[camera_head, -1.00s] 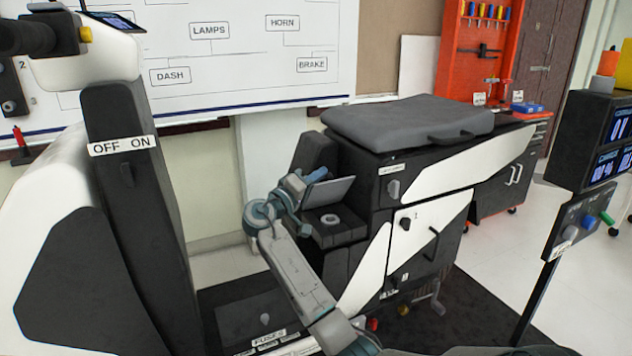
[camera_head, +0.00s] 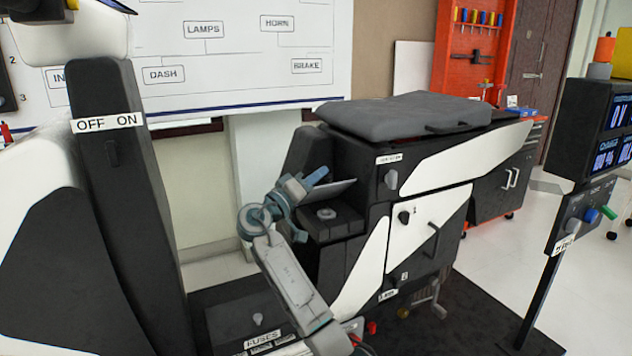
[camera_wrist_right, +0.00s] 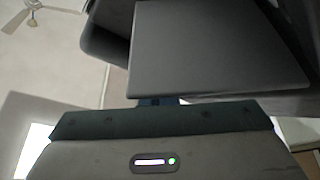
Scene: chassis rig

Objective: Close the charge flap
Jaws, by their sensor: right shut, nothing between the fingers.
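The charge flap (camera_head: 330,191) is a thin dark grey panel, standing open at a tilt above the black charge box. The round port (camera_head: 326,213) below it is uncovered. My right gripper (camera_head: 318,178) is shut and empty, at the flap's far left side; whether it touches the flap is hard to tell. In the right wrist view the flap (camera_wrist_right: 215,50) fills the upper middle, and it hides most of the fingers. My left gripper is not in view.
The grey seat (camera_head: 405,112) lies on the black and white body, right of the flap. A dark upright pad (camera_head: 305,150) stands just behind the flap. The column with the OFF/ON label (camera_head: 108,123) is at left. A display post (camera_head: 590,150) stands at right.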

